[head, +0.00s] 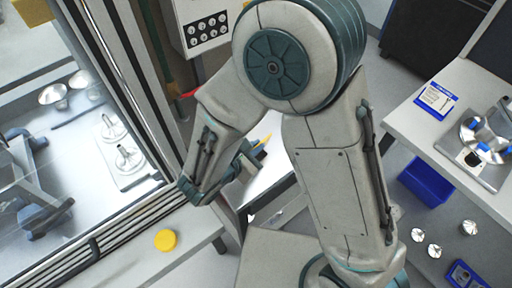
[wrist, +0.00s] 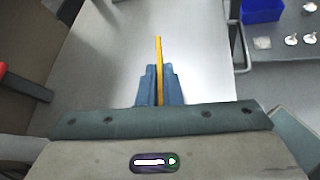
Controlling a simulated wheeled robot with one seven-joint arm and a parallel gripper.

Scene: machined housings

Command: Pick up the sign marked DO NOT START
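A thin yellow plate (wrist: 159,52) stands edge-on between the two blue fingers of my gripper (wrist: 160,88) in the wrist view. The fingers touch it on both sides and its far end sticks out beyond them. No lettering shows from this angle, so I cannot read whether it is the DO NOT START sign. In the head view a small yellow tip (head: 266,140) shows beside my gripper (head: 254,152), which is partly hidden by my arm. A pale surface lies below the gripper.
A machine enclosure with a window (head: 100,120) stands at left. A yellow round piece (head: 166,240) lies on the ledge before it. At right are a grey bench (head: 470,85) with metal parts, a blue-and-white card (head: 436,100) and a blue bin (head: 426,182).

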